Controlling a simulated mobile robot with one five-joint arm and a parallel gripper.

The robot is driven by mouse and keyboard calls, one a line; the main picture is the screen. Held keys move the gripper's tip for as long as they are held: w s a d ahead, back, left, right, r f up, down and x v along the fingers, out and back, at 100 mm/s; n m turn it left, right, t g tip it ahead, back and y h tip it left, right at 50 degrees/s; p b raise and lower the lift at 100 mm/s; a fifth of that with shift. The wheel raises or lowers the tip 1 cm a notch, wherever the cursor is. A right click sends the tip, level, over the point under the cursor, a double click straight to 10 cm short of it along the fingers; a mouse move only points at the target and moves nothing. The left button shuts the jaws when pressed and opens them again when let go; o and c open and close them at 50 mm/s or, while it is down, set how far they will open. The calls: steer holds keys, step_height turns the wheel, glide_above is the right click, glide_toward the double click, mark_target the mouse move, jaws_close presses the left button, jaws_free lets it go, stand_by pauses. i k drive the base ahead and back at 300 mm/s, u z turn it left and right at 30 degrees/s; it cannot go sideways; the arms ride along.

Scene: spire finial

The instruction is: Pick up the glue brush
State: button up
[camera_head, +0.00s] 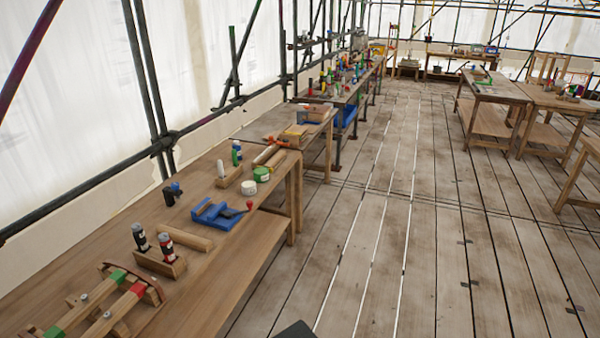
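I cannot make out a glue brush for certain at this size. On the near workbench (225,270) at left, a small white upright piece (220,169) stands by a wooden block (229,178). A white round tub (248,187) and a green round tub (261,174) are just right of it. My gripper is not in view; a dark shape at the bottom edge is too cut off to identify.
Two dark bottles, one grey-labelled (140,238) and one red-labelled (167,248), stand by a wooden block. A wooden frame with green and red parts (105,300) fills the bench's near end. Scaffold poles run along the left. The plank floor (400,250) at right is open.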

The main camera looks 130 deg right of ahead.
mark_target(219, 163)
steer(key=z, duration=3.6)
steer(key=i, duration=0.5)
steer(key=z, duration=0.25)
steer(key=k, duration=0.5)
steer(key=u, duration=3.55)
steer(key=k, duration=0.55)
steer(key=z, duration=0.05)
